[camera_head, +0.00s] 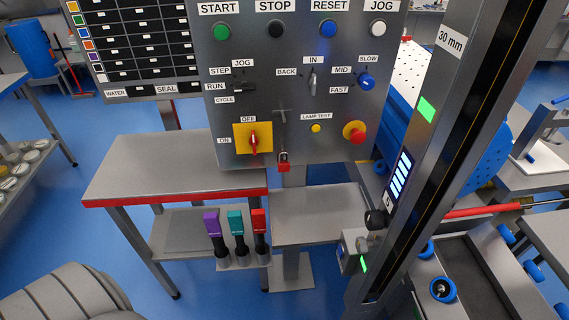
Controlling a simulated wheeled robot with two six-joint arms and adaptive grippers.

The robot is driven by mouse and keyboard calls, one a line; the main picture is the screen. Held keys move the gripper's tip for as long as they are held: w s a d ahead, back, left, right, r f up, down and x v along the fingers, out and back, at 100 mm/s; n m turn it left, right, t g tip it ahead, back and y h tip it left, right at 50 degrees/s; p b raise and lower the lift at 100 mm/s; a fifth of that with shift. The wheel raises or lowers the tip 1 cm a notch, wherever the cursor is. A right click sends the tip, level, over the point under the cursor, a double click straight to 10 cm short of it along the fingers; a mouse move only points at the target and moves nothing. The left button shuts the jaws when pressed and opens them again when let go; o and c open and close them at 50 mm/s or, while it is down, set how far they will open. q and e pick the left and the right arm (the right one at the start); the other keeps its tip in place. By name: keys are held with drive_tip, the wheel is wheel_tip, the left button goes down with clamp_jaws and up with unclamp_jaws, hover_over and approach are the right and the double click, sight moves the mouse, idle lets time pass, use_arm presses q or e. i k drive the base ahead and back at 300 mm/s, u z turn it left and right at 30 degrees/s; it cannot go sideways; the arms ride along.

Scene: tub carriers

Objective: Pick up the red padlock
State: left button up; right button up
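A small red padlock (283,168) hangs at the lower edge of the grey control panel (225,110), below a dark vertical bar (282,122). Its red body reaches the panel's bottom edge. How its shackle is fastened is too small to tell. A red rotary switch (254,141) on a yellow plate is to its left. A red push button (355,132) with a yellow surround is to its right. Neither of my grippers is in view.
A grey table (150,168) with a red front edge stands below and left of the panel. Purple, teal and red-topped handles (236,222) stand in front of its lower shelf. A tall dark post (440,140) rises on the right, beside a roller conveyor (470,275).

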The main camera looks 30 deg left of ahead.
sight(283, 166)
drive_tip(key=z, duration=2.5)
drive_tip(key=k, duration=1.35)
drive_tip(key=u, duration=2.35)
